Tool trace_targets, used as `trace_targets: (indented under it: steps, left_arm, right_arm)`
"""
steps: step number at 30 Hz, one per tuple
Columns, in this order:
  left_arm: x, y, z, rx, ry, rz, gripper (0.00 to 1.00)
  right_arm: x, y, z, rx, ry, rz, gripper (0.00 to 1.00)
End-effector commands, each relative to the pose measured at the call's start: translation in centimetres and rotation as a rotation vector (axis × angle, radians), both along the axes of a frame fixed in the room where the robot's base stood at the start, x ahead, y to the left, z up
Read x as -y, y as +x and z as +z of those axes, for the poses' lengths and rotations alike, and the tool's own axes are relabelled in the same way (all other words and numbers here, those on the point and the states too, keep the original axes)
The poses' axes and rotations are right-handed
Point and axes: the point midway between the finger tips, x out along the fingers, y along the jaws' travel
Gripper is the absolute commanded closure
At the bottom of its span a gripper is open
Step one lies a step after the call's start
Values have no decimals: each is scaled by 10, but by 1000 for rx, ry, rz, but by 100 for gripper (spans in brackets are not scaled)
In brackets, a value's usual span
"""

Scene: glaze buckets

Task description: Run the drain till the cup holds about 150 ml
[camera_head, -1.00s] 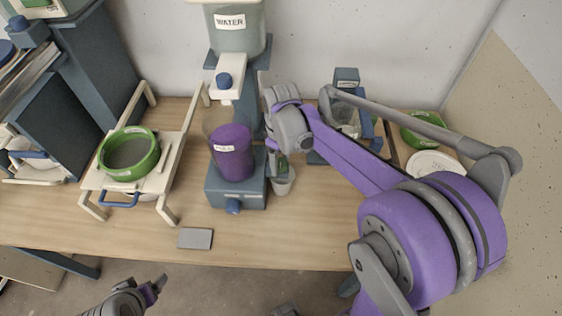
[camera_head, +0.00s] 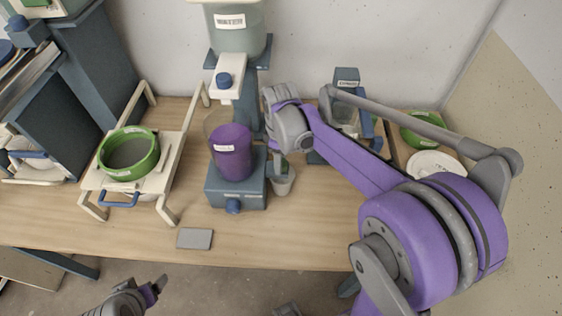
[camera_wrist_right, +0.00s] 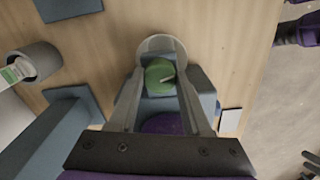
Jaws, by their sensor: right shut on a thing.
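A clear bucket with purple glaze (camera_head: 231,155) sits on a blue-grey stand (camera_head: 237,190). A small grey cup (camera_head: 283,183) stands at the stand's right side, partly behind my arm. My right gripper (camera_wrist_right: 160,85) is shut on a green drain knob (camera_wrist_right: 159,73) with a pale pointer mark. In the right wrist view the round rim of the cup (camera_wrist_right: 162,40) shows just beyond the knob. The liquid level in the cup cannot be read. My left gripper (camera_head: 153,288) is low at the left, away from the table; its jaws are too small to judge.
A water tank (camera_head: 235,35) with a blue knob (camera_head: 224,81) stands behind the bucket. A green sieve (camera_head: 128,153) rests on a cream rack at left. A grey tile (camera_head: 195,238) lies near the front edge. The front right table is clear.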

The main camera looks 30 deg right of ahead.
Motion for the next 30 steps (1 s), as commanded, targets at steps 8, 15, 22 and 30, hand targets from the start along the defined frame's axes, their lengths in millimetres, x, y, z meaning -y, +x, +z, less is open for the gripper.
trace_targets:
  steps: [8,15,22,30]
  left_arm:
    - [0,0,0,0,0,0,19]
    - [0,0,0,0,0,0,19]
    - [0,-1,-2,-1,0,0,19]
    - [0,-1,-4,-2,0,0,19]
  right_arm:
    - [0,0,0,0,0,43,100]
    - [0,0,0,0,0,42,100]
    - [0,0,0,0,0,263,100]
    - [0,0,0,0,0,625,100]
